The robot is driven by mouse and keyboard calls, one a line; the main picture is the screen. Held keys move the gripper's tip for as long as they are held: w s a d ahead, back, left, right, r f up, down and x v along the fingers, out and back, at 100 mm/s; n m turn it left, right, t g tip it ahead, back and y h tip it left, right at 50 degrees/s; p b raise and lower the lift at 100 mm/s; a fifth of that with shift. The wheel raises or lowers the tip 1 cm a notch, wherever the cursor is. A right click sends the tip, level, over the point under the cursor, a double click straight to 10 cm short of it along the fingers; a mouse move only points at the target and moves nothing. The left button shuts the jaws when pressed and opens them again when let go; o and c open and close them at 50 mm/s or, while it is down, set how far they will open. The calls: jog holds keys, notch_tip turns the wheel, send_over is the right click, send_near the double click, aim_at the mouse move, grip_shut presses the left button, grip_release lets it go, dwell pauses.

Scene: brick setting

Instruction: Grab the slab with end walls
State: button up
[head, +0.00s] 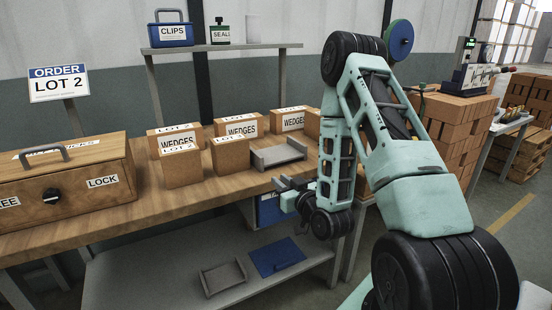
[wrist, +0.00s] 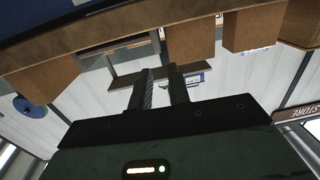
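A grey slab with raised end walls (head: 278,155) lies on the wooden bench, right of the cardboard boxes. In the wrist view, which is upside down, a grey walled shape (wrist: 118,42) that looks like this slab shows beyond the fingers. My gripper (head: 280,184) is at the bench's front edge, just in front of the slab and apart from it. Its two fingers (wrist: 162,75) are a small gap apart with nothing visible between them.
Several WEDGES boxes (head: 230,154) stand left of and behind the bench slab. A wooden lock box (head: 70,180) fills the bench's left end. A blue bin (head: 269,210) is under the bench. Stacked bricks (head: 455,125) stand at right.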

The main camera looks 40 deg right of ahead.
jog(key=b, duration=0.1)
send_near(257, 157)
jog(key=w, duration=0.1)
jog(key=w+d, duration=0.1)
jog(key=w, duration=0.1)
jog(key=w+f, duration=0.1)
jog(key=shift+w+d, duration=0.25)
jog(key=shift+w, duration=0.1)
jog(key=shift+w+d+f, duration=0.1)
jog(key=shift+w+d, duration=0.1)
jog(key=shift+w, duration=0.85)
jog(key=shift+w+d, duration=0.25)
jog(key=shift+w, duration=0.8)
jog(key=shift+w+d, duration=0.2)
jog(key=shift+w, duration=0.85)
grip_shut()
